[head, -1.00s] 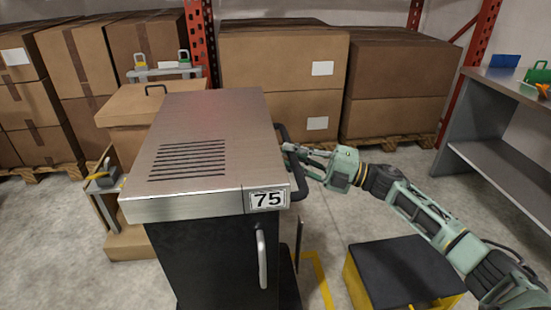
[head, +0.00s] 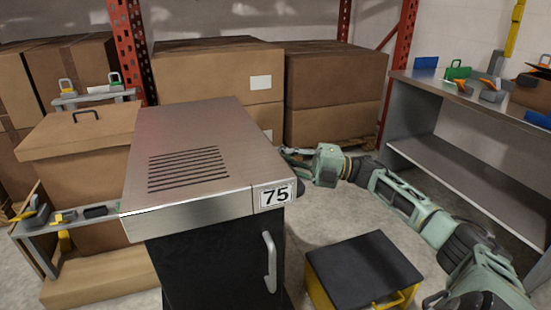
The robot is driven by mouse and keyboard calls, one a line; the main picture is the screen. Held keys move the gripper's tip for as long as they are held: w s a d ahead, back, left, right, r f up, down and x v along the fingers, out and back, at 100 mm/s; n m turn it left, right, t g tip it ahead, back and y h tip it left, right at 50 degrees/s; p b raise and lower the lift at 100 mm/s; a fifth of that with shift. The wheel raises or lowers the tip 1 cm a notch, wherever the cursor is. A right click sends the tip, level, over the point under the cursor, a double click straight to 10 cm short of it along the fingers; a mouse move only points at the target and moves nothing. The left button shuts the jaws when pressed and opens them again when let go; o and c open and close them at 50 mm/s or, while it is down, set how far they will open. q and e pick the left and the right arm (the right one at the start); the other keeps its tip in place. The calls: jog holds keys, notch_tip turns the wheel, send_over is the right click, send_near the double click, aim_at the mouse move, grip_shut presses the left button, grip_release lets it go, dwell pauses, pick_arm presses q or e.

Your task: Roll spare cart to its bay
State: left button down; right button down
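A cart (head: 215,262) with a brushed steel top, a slotted vent, a black body and a grey vertical door handle stands in front of me. Its front edge carries a plate with the number 75 (head: 274,195). I cannot tell from the picture whether it is the spare cart. My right gripper (head: 296,160) is at the cart's right side, by the dark side handle. The cart's top edge hides most of that handle and the fingertips, so the grip is unclear. My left gripper is not in view. No bay marking shows now.
A yellow step stool with a black top (head: 362,268) stands right of the cart, below my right arm. A cardboard structure with a grey ledge (head: 70,226) is close on the left. Stacked boxes (head: 215,85) stand behind. A grey shelf bench (head: 455,165) is on the right.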

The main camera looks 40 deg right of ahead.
jog(key=shift+w+d+r, duration=0.1)
jog(key=shift+d+r, duration=0.1)
jog(key=shift+d, duration=0.05)
jog(key=c, duration=1.7)
grip_release()
jog(key=shift+d+f, duration=0.1)
jog(key=shift+d, duration=0.05)
jog(key=shift+o, duration=0.3)
jog(key=shift+f, duration=0.1)
jog(key=v, duration=1.2)
